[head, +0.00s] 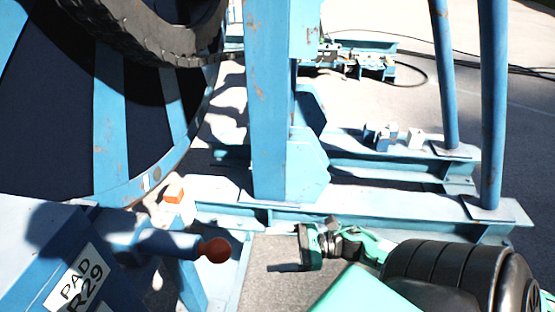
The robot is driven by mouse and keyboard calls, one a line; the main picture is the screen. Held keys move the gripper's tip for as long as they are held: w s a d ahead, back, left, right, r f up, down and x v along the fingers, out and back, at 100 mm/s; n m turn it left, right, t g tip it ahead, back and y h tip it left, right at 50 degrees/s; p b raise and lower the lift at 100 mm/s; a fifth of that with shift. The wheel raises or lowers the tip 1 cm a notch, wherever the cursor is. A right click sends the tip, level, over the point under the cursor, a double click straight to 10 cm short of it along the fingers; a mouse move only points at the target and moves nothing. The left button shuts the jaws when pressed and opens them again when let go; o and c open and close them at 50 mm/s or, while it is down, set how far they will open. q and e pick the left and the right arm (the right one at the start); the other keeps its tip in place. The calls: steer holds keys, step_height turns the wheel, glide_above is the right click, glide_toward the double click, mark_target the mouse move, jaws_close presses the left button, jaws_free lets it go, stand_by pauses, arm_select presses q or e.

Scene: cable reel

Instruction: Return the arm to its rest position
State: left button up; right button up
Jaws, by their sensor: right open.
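My right arm comes in from the lower right with a green and black shell. My right gripper (290,258) is open and empty, pointing left over the grey ground. It is a little to the right of a red-brown ball knob (215,250) on a blue lever (165,243), and apart from it. My left gripper is not in view.
A large blue cable reel (108,130) with a black tyre (150,40) fills the left. A blue upright post (268,100) stands mid-view on a blue base frame (400,213). Two slanted blue poles (493,110) stand at right. A blue box labelled PAD R29 (80,285) is lower left.

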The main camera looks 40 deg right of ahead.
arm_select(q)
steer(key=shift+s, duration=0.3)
